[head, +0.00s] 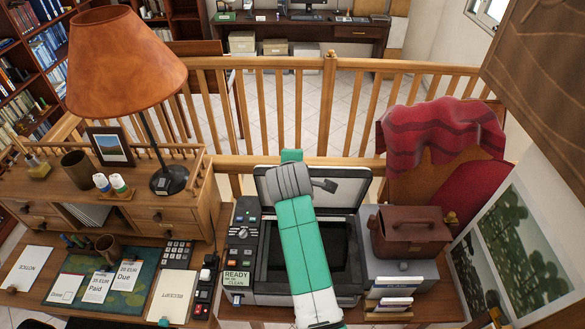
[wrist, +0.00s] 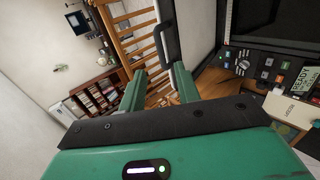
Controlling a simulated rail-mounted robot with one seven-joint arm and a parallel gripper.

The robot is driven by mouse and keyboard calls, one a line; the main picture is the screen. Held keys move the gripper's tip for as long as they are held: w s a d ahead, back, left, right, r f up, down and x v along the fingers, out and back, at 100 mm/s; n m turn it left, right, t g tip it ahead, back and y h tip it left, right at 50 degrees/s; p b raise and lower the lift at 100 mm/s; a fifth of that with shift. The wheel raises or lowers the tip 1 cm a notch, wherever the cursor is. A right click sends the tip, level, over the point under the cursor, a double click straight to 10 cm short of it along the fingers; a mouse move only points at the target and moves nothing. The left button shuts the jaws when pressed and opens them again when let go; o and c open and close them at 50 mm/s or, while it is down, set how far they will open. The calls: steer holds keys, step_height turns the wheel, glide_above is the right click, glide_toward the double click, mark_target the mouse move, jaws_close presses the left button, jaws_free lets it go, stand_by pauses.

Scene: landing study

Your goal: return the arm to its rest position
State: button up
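My arm (head: 305,245), green and white with a grey joint, reaches from the bottom edge over the open printer-like machine (head: 242,262) in the head view. My gripper (wrist: 158,82) shows in the wrist view as two green fingers standing apart, with nothing between them. Wooden railing shows behind and between the fingers. In the head view the gripper is mostly hidden behind the grey joint; a bit of green shows just past it, near the machine's raised lid (head: 345,186). The arm covers part of the machine's inside.
A desk at left bears an orange lamp (head: 125,62), papers, a cup (head: 108,248) and a calculator (head: 177,254). A brown bag (head: 408,232) stands right of the machine, before a red chair (head: 470,185). The wooden railing (head: 330,100) runs behind. A slanted brown panel (head: 540,65) hangs upper right.

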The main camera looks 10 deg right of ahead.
steer(key=shift+v, duration=0.75)
steer(key=s+a+r+m+t+y+p, duration=0.1)
steer(key=s+a+r+m+t, duration=0.2)
steer(key=r, duration=0.6)
steer(key=s+a+r+m+t+y+p, duration=0.1)
steer(key=s+a+r+m+t, duration=0.15)
steer(key=r, duration=0.65)
steer(key=s+a+r+m+t, duration=0.2)
steer(key=s+a+r+t, duration=0.15)
steer(key=r, duration=0.65)
steer(key=s+d+r+m+t+p, duration=0.1)
steer(key=s+r+m+t, duration=0.2)
steer(key=s+r, duration=0.5)
steer(key=s+d+r+m+t, duration=0.1)
steer(key=s+r+m, duration=0.5)
steer(key=s, duration=0.9)
step_height(320, 180, up, 3)
steer(key=shift+r+t+p, duration=0.1)
steer(key=shift+t+p, duration=0.25)
steer(key=shift+t, duration=0.55)
steer(key=shift+d+h, duration=0.2)
steer(key=shift+h, duration=0.1)
